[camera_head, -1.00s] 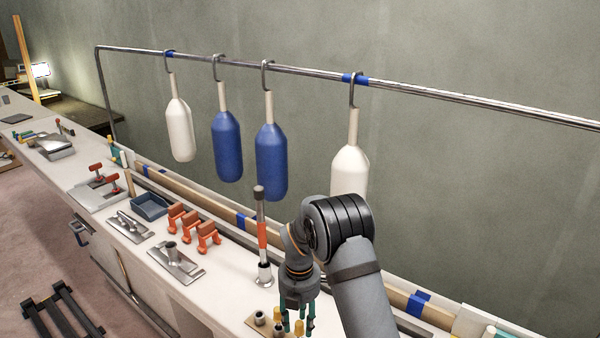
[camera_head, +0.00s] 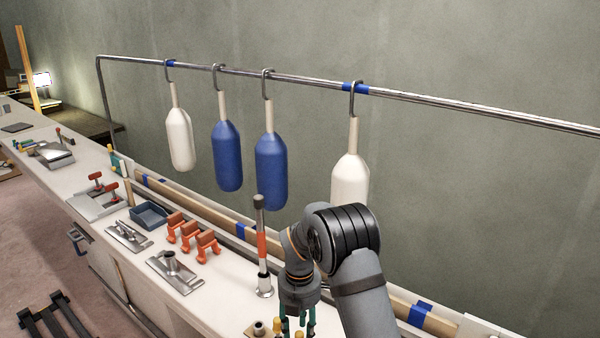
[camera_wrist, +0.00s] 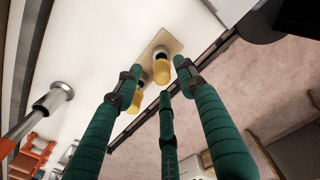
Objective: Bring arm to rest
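My arm is folded low over the bench (camera_head: 222,306), with my gripper (camera_head: 296,328) pointing down at the lower edge of the head view. In the wrist view, my gripper (camera_wrist: 160,82) shows three green-wrapped fingers with their tips apart and nothing held between them. Beyond the tips are yellow-topped pegs (camera_wrist: 161,70) on a small tan plate (camera_wrist: 150,42) on the bench. The fingertips are cut off in the head view, and I cannot tell their exact height above the pegs.
A rod with an orange band (camera_head: 262,246) stands just left of my wrist. White fenders (camera_head: 350,180) and blue fenders (camera_head: 271,170) hang from a rail (camera_head: 440,102) behind. Orange clamps (camera_head: 207,245), a metal base plate (camera_head: 175,272) and a blue tray (camera_head: 149,215) lie left.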

